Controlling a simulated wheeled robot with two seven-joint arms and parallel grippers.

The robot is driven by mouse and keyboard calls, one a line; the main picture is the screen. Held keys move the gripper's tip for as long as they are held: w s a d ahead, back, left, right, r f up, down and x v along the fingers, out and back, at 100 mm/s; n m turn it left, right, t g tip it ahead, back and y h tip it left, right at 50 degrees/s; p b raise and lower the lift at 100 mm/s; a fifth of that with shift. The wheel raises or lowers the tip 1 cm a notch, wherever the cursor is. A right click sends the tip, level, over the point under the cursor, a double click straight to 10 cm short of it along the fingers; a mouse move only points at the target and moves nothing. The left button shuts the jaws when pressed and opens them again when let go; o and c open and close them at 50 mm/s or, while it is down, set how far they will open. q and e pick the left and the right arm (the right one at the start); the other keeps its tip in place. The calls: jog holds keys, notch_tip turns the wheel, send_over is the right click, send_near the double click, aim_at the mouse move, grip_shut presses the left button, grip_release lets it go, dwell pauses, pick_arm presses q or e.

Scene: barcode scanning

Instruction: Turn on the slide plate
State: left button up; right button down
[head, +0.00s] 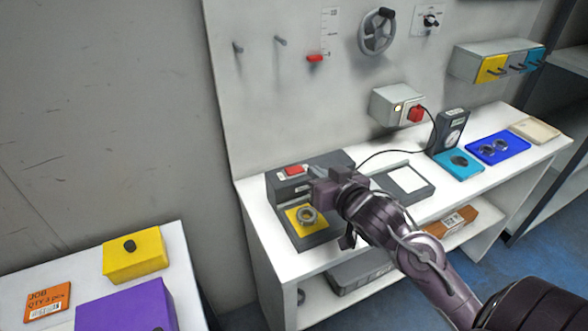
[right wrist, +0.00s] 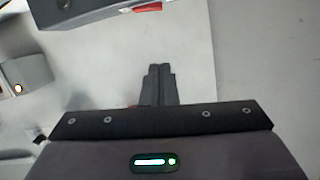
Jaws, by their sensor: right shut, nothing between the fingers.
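A dark grey machine (head: 335,162) stands at the left end of the white bench, with a red switch (head: 294,171) on its raised back part. A yellow plate (head: 296,213) with a metal ring (head: 307,215) on it sits on its low front part. I cannot tell whether the switch is on. My right gripper (head: 315,172) is shut and empty, just right of the red switch in the head view. In the right wrist view its fingers (right wrist: 158,84) are together, apart from a dark grey body (right wrist: 85,14) with a red part (right wrist: 147,7). My left gripper is out of view.
A wall box (head: 398,106) with a lit button and a red plug is above the bench; its cable runs to a dark meter (head: 450,130). A grey-framed white pad (head: 406,180) lies right of the machine. Blue trays (head: 498,147) are farther right.

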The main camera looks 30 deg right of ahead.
jog(key=shift+r, duration=0.2)
jog(key=shift+w, duration=0.15)
jog(key=p, duration=0.2)
send_over(294, 180)
jog(key=shift+w+d+f, duration=0.2)
jog(key=shift+f, duration=0.4)
jog(key=shift+w+d+f, duration=0.15)
jog(key=shift+w+f, duration=0.05)
jog(key=shift+f, duration=0.35)
jog(key=f, duration=0.2)
jog(key=shift+s+a+f+p, duration=0.2)
jog(key=shift+f+p, duration=0.2)
jog(key=shift+s+a+f, duration=0.15)
jog(key=shift+f, duration=0.5)
jog(key=shift+f, duration=0.1)
